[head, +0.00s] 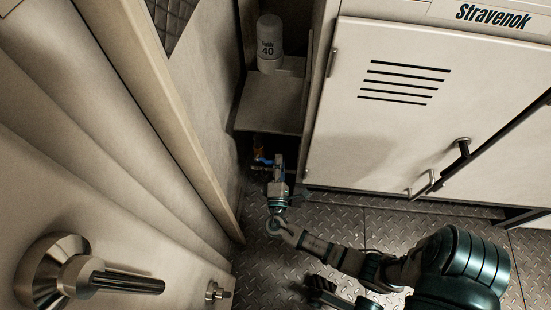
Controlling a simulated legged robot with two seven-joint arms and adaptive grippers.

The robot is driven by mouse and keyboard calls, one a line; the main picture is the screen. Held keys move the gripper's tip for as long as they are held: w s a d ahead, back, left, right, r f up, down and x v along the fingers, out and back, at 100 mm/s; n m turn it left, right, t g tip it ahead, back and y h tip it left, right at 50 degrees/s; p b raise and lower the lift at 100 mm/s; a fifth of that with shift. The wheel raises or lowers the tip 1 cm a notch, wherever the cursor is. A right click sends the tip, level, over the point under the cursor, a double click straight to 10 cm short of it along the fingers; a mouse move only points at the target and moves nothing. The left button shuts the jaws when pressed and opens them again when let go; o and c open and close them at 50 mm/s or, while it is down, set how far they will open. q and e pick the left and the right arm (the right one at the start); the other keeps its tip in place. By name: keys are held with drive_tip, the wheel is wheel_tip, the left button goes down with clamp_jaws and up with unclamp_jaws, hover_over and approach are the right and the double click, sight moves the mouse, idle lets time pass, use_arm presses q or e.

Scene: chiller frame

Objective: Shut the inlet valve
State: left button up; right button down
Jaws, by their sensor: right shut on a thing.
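The inlet valve (260,157) shows as a small brass-coloured and blue fitting. It sits low in the dark recess under a shelf, between the left wall and the cabinet. My right gripper (278,163) reaches into this recess, with its arm coming in from the lower right. Its fingers are shut on the valve, at the right side of the fitting. The fingertips and part of the valve are hidden in shadow, and I cannot tell how far the handle is turned.
A vented cabinet door (390,110) closes in the right side. A door with a metal handle (125,283) fills the left. The diamond-plate floor (350,220) is partly open.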

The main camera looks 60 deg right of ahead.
drive_tip(key=f+m, duration=0.2)
drive_tip(key=m, duration=0.1)
drive_tip(key=f+m+g, duration=0.1)
drive_tip(key=m, duration=0.1)
drive_tip(key=shift+s+d+h, duration=0.2)
drive_tip(key=shift+h, duration=0.1)
drive_tip(key=shift+f, duration=0.2)
drive_tip(key=c, duration=1.3)
unclamp_jaws()
drive_tip(key=shift+f, duration=0.1)
drive_tip(key=shift+o, duration=0.7)
drive_tip(key=shift+f, duration=0.1)
drive_tip(key=shift+d, duration=0.1)
drive_tip(key=shift+r, duration=0.2)
